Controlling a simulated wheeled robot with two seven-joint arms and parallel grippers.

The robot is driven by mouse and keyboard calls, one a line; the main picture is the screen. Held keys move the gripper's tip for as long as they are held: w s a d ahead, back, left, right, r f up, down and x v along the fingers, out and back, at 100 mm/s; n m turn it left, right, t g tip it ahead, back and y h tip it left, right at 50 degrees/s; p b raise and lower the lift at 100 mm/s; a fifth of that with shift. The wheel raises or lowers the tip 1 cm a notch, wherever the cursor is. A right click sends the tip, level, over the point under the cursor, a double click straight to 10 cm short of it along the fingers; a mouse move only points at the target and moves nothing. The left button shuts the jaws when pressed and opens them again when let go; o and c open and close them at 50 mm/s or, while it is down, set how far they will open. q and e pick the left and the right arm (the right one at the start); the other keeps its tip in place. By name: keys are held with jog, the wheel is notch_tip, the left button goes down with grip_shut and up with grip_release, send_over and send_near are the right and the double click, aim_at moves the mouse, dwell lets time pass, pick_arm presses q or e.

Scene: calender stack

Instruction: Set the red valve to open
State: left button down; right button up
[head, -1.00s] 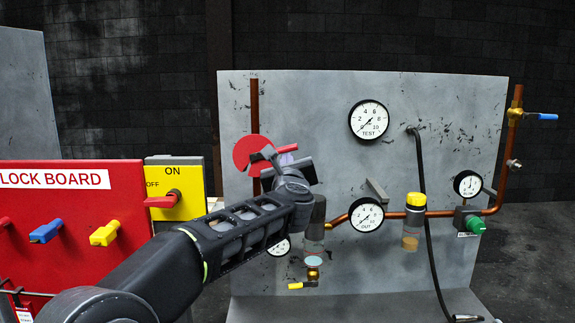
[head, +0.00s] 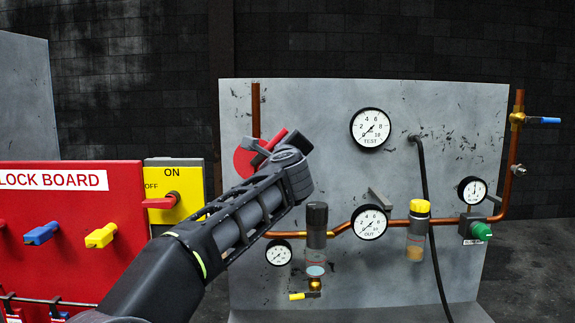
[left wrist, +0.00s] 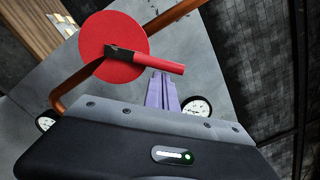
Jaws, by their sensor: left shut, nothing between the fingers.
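The red valve is a red disc (head: 243,160) with a red lever handle (head: 272,140) on the left of the grey panel. The handle slants up and to the right from the disc's middle. In the left wrist view the handle (left wrist: 157,63) reaches past the edge of the disc (left wrist: 102,38). My left gripper (left wrist: 159,80) is shut and empty, with its purple fingertips right beside the handle; I cannot tell if they touch it. In the head view my left wrist hides the fingers and part of the disc. My right gripper is not in view.
A copper pipe (head: 256,108) rises above the disc. Gauges (head: 370,129), a black hose (head: 424,180) and a yellow-capped filter (head: 418,208) are to the right. A red lock board (head: 100,220) and a yellow switch box (head: 174,215) stand on the left.

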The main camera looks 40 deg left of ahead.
pick_arm(q)
jog(key=r+n, duration=0.1)
jog(key=n, duration=0.1)
jog(key=s+a+r+n+b, duration=0.1)
jog(key=n, duration=0.1)
jog(key=shift+a+b, duration=0.2)
jog(key=shift+b, duration=0.1)
jog(key=shift+s+a+r+n+b, duration=0.2)
jog(key=shift+s+a+r+n, duration=0.15)
jog(key=shift+n, duration=0.5)
jog(key=shift+s+a+r+n+b, duration=0.25)
jog(key=shift+a+n, duration=0.25)
jog(key=shift+n, duration=0.3)
jog(key=shift+s+a+r+n+b, duration=0.25)
jog(key=shift+s+a+n, duration=0.15)
jog(key=shift+n, duration=0.45)
